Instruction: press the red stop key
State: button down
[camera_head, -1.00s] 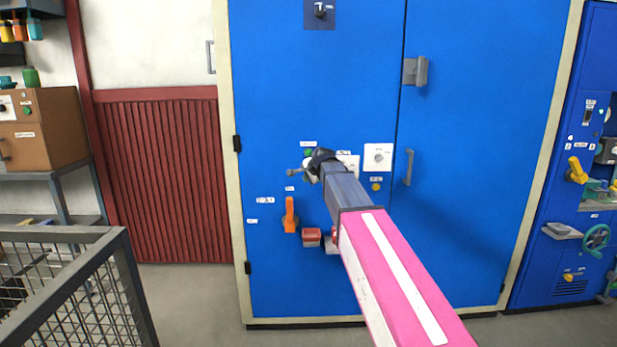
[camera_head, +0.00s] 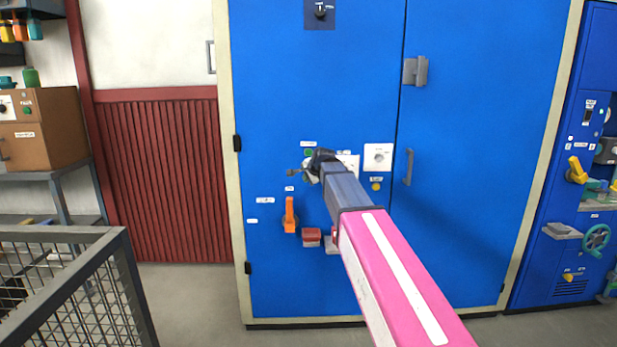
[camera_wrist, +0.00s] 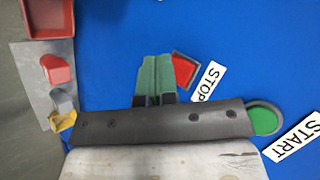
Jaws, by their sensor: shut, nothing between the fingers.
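The red stop key (camera_wrist: 184,70) is a small red square in a dark frame on the blue panel, beside its STOP label (camera_wrist: 209,82) in the wrist view. My gripper (camera_wrist: 155,62) is shut and empty, its green fingertips just left of the red key and overlapping the frame's edge in the picture. I cannot tell whether they touch it. In the head view my gripper (camera_head: 297,172) is at the blue cabinet's front, and I cannot make out the stop key there. The round green start key (camera_wrist: 264,120) is at the right in the wrist view, partly covered by my gripper's body.
The blue cabinet (camera_head: 300,100) carries an orange lever (camera_head: 290,215), a red block (camera_head: 312,235) and a white dial plate (camera_head: 378,157) near my arm. A metal mesh cage (camera_head: 75,290) stands at the lower left. Bare floor (camera_head: 190,300) shows between them.

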jog(key=shift+w, duration=0.1)
dwell(0.7)
jog(key=shift+w, duration=0.35)
jog(key=shift+w, duration=0.4)
dwell(0.8)
dwell(0.3)
jog(key=shift+s, duration=0.85)
jog(key=s, duration=0.5)
dwell(0.7)
